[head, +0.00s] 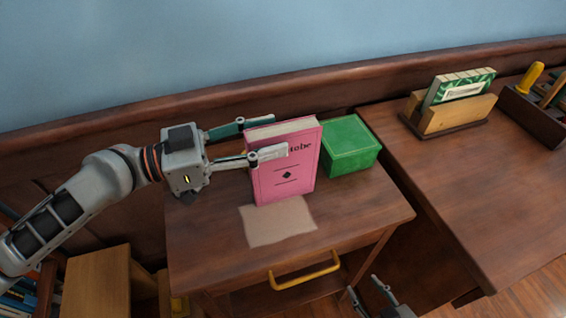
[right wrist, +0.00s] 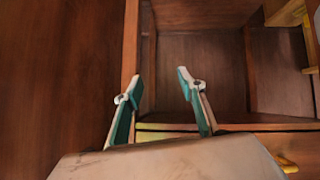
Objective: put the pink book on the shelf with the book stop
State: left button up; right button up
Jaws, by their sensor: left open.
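The pink book (head: 286,178) stands upright on the small wooden cabinet top, its dark lettering partly covered by a finger. My left gripper (head: 270,137) is open at the book's upper left, with one finger across the front cover and the other behind it. I cannot tell whether the fingers touch the book. My right gripper (head: 367,296) shows at the bottom edge of the head view. In the right wrist view it (right wrist: 158,86) is open and empty, facing wooden compartments (right wrist: 200,75). I cannot make out a book stop.
A green box (head: 350,146) sits just right of the book. A pale rectangular patch (head: 278,222) lies in front of it. The cabinet has a yellow handle (head: 304,271). The desk (head: 470,190) at right bears a wooden holder (head: 455,113) with a green item; its front is clear.

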aim_at(283, 128)
pick_arm(q)
jog(key=shift+w+d+r+p, duration=0.2)
jog(key=shift+d+p, duration=0.05)
jog(key=shift+d, duration=0.35)
jog(key=shift+w+d+r+p, duration=0.15)
jog(key=shift+w+d+p, duration=0.05)
jog(key=shift+d, duration=0.4)
jog(key=shift+w+d+f, duration=0.15)
jog(key=shift+d+f, duration=0.15)
jog(key=shift+d, duration=0.1)
grip_shut()
jog(key=shift+r, duration=0.1)
